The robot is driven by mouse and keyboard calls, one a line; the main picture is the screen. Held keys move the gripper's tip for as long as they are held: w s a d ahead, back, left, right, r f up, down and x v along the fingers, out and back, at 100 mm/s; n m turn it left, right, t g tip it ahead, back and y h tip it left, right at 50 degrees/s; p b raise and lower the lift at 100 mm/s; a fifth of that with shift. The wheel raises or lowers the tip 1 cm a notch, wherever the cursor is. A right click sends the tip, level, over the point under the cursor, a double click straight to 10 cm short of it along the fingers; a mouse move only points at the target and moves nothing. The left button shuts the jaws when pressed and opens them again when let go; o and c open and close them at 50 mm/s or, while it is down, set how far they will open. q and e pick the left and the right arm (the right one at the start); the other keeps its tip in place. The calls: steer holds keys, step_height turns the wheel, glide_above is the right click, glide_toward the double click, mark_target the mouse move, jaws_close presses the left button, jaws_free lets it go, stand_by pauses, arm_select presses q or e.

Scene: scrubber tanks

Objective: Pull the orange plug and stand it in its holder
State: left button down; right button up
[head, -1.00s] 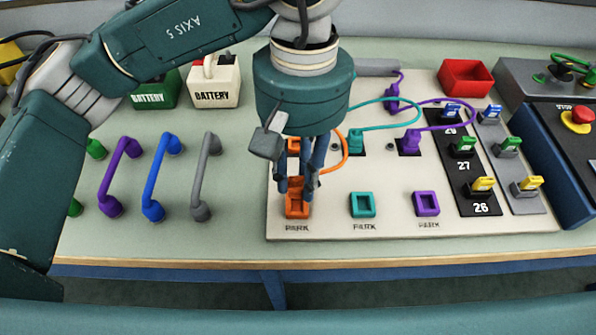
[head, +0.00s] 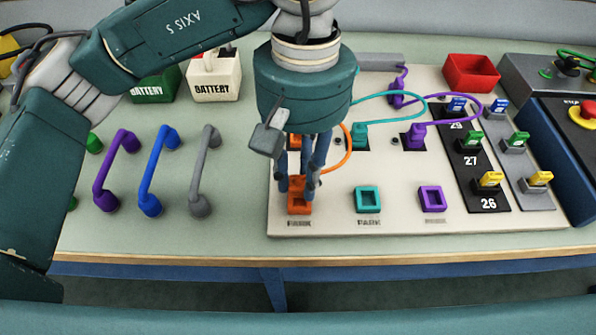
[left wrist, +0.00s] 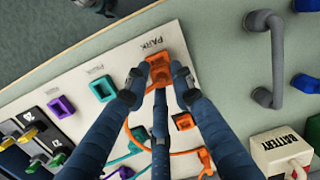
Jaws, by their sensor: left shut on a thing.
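My left gripper (head: 299,187), which also shows in the left wrist view (left wrist: 159,86), is shut on the orange plug (head: 300,182). Its blue fingers point down and cover much of the plug. The plug is at the orange PARK holder (head: 299,208), the left one in a row on the pale board; the holder also shows in the left wrist view (left wrist: 159,61). The plug looks upright and meets the holder's top, but I cannot tell how deep it sits. The orange cable (head: 348,152) loops right of the fingers. The orange socket (left wrist: 183,121) is empty behind the gripper.
Teal (head: 368,199) and purple (head: 432,199) holders stand empty to the right. The teal plug (head: 361,134) and purple plug (head: 414,135) stand behind them. Purple, blue and grey handles (head: 203,172) rise on the left. A red bin (head: 472,72) is at the back right.

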arm_select(q)
steer(key=shift+f+b, duration=0.5)
steer(key=shift+f, duration=0.2)
arm_select(e)
steer(key=shift+w+d+f, duration=0.1)
steer(key=shift+w+f, duration=0.05)
steer(key=shift+f, duration=0.15)
arm_select(q)
steer(key=shift+f+b, duration=0.5)
steer(key=shift+b, duration=0.05)
arm_select(e)
steer(key=shift+w+g, duration=0.1)
steer(key=shift+g, duration=0.2)
